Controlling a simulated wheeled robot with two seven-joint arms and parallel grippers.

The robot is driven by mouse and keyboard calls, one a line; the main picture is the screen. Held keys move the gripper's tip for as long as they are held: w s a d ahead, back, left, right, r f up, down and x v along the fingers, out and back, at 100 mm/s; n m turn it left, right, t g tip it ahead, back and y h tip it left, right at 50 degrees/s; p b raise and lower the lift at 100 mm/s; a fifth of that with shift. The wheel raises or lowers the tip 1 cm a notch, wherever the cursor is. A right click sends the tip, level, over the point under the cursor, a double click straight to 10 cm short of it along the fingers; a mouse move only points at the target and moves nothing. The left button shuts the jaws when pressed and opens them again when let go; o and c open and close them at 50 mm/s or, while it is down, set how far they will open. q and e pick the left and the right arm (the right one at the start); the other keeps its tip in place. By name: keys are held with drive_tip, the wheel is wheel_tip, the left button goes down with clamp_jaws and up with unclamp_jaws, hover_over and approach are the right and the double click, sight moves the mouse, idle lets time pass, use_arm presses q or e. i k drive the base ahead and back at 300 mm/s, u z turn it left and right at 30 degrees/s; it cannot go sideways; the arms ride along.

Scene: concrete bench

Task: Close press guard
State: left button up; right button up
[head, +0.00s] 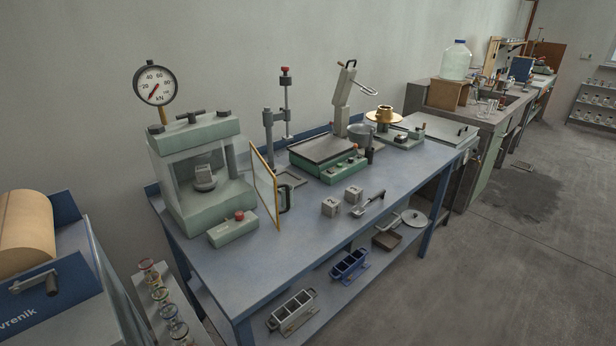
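The press (196,135) stands at the left end of the blue bench in the head view, pale green with a round dial gauge (155,83) on top. Its guard (265,187) is a clear panel with a yellow frame and a dark handle (284,196). The guard is swung open, standing out from the press's right side over the bench. A control box with a red button (239,215) is in front of the press. Neither of my grippers shows.
The blue bench top (290,240) is clear in front of the guard. Two grey cubes (330,206) (353,194) and a scoop (370,202) lie to its right. A stand with a red knob (286,70) and a green-based scale (328,155) stand behind. Moulds (292,311) lie on the lower shelf.

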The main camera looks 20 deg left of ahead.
sight(266, 186)
drive_tip(key=z, duration=0.7)
drive_tip(key=i, duration=1.55)
drive_tip(key=u, duration=2.85)
drive_tip(key=k, duration=0.5)
drive_tip(key=z, duration=0.55)
drive_tip(key=i, duration=0.55)
drive_tip(key=u, duration=0.9)
